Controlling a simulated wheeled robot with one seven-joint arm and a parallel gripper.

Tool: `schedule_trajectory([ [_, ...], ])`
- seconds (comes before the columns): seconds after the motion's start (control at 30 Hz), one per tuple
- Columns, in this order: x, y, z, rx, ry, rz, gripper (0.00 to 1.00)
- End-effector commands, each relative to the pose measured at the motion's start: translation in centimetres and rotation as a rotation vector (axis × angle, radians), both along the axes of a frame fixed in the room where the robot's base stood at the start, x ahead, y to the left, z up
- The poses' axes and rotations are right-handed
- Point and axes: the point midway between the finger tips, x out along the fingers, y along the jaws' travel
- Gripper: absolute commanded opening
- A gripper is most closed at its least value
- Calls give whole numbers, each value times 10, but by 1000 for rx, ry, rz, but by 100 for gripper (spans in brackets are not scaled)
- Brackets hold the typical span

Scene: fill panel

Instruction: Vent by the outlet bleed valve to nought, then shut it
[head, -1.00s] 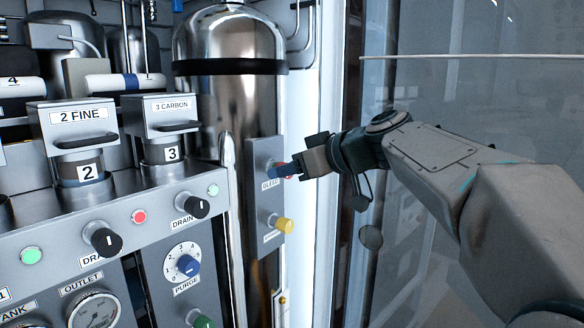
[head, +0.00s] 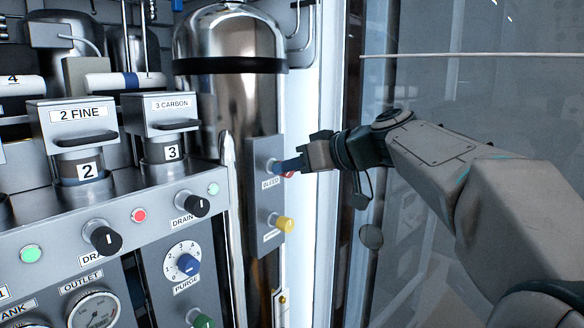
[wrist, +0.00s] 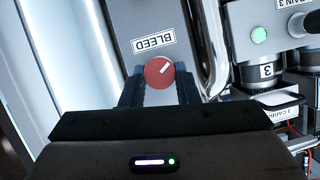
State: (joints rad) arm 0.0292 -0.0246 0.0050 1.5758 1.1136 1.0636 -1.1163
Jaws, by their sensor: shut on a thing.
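The bleed valve is a red round knob with a white pointer line (wrist: 159,73), below a BLEED label in the wrist view. In the head view only a little of the red knob (head: 289,174) shows past my fingers. My gripper (head: 290,165) reaches in from the right to the grey plate. In the wrist view my gripper (wrist: 159,86) has one dark finger on each side of the knob, shut on it. The OUTLET gauge (head: 95,311) is at the bottom left of the head view, cut by the frame edge; its reading is too small to tell.
A yellow knob (head: 284,224) sits just below the bleed knob on the same plate. The PURGE dial (head: 184,264) and black DRAIN knobs (head: 196,206) are to the left. A tall metal cylinder (head: 232,100) stands behind. A glass panel (head: 480,110) is on the right.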

Motion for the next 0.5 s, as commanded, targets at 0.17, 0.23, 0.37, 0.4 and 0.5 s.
schedule_trajectory([
  [0.17,2,-2,-1,98,126,-1,5],
  [0.23,2,-2,-1,139,179,-2,5],
  [0.37,3,-3,-2,217,278,-1,5],
  [0.4,3,-3,-2,239,307,-1,5],
  [0.5,4,-4,-2,298,383,-2,5],
])
